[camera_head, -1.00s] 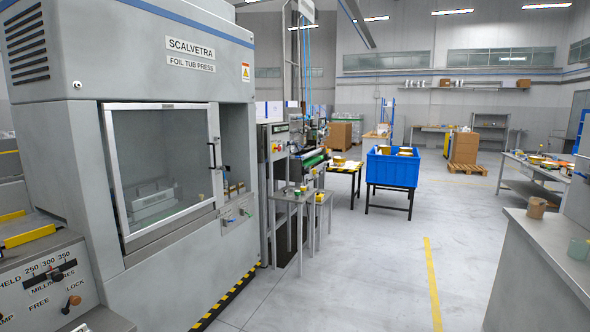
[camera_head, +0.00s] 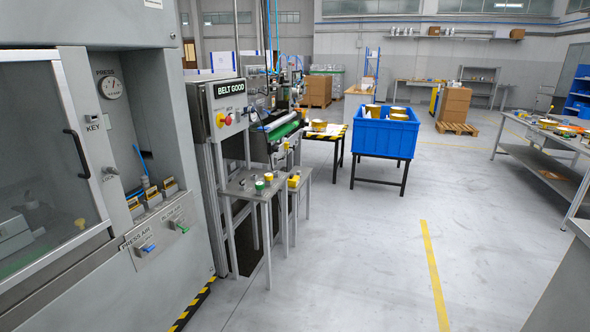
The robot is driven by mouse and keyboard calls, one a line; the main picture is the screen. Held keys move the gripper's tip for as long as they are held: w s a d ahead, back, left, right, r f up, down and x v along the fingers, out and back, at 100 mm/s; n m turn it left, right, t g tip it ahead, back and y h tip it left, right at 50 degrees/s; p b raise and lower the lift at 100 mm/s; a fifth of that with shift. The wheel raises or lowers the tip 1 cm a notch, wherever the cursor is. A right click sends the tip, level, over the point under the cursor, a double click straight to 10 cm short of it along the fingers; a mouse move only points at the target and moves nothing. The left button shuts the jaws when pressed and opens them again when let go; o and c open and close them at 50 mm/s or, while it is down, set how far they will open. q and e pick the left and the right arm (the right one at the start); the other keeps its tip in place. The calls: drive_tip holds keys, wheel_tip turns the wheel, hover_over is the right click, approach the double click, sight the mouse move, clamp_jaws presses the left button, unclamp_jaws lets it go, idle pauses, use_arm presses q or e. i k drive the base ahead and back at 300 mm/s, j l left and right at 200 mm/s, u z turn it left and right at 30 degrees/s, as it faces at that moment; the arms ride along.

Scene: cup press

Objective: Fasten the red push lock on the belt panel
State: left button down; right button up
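The belt panel (camera_head: 222,104) stands left of the middle, right of the press, under a dark sign reading BELT GOOD. On its front is a round red push lock (camera_head: 228,120) beside a yellow piece. It is too small to tell whether it is pushed in or out. Neither of my grippers is in view.
The grey press (camera_head: 110,60), with a glass door and labelled valves, fills the left side. Small grey tables (camera_head: 245,187) with cups stand before the belt. A blue crate (camera_head: 386,135) stands beyond. The floor at centre right is clear, with a grey counter (camera_head: 565,290) at lower right.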

sight(227, 120)
drive_tip(key=i, duration=2.55)
drive_tip(key=i+u, duration=0.25)
drive_tip(key=i, duration=0.2)
